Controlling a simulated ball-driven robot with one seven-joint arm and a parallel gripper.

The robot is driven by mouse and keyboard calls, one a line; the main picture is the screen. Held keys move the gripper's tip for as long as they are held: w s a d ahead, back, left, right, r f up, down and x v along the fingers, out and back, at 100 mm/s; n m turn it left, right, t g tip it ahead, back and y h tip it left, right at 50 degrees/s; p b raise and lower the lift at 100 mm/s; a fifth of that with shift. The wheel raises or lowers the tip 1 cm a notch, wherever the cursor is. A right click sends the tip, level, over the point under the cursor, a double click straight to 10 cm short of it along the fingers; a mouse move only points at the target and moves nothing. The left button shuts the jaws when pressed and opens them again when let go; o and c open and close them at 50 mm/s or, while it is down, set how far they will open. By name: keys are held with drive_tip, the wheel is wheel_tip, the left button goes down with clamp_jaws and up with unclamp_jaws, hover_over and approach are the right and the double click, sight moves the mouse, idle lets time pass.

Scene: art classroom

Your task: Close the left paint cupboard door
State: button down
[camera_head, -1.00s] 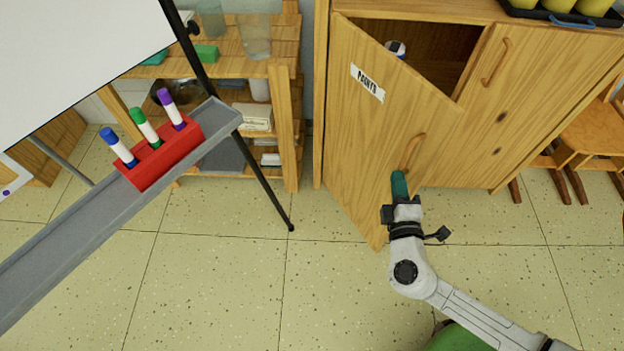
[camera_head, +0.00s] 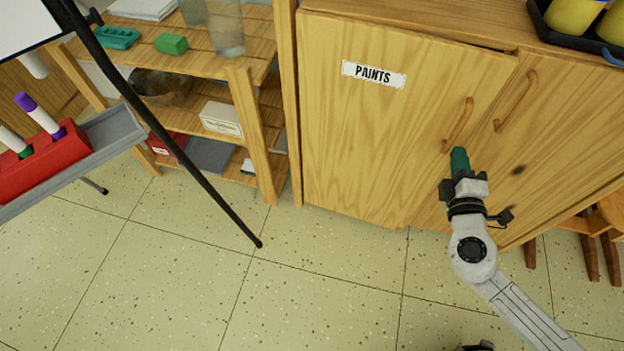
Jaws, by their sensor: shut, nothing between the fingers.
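The left paint cupboard door (camera_head: 365,140) is light wood with a white PAINTS label (camera_head: 374,74) near its top. It stands almost flush with the cupboard front; a thin dark gap shows along its top right edge. Its wooden handle (camera_head: 458,124) is on its right side. My gripper (camera_head: 460,162) is shut and empty, with its green fingertips at the door's right side, just below the handle. I cannot tell whether the tips touch the door. The right door (camera_head: 540,130), with its own handle (camera_head: 516,101), looks closed.
An easel with a black leg (camera_head: 165,135) and a grey tray (camera_head: 112,135) holding markers stands at the left. Wooden shelves (camera_head: 262,150) adjoin the cupboard. A dark tray with yellow items (camera_head: 580,22) sits on top. The floor (camera_head: 300,270) in front is clear.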

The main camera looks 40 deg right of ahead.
sight(462, 137)
drive_tip(key=shift+w+d+b, duration=0.15)
drive_tip(key=shift+w+d, duration=0.2)
drive_tip(key=shift+d, duration=0.4)
drive_tip(key=shift+w+d+b, duration=0.1)
drive_tip(key=shift+w+d, duration=0.3)
drive_tip(key=shift+d, duration=0.4)
drive_tip(key=shift+w+d+b, duration=0.15)
drive_tip(key=shift+w+d, duration=0.2)
drive_tip(key=shift+d, duration=0.4)
drive_tip(key=shift+a, duration=0.1)
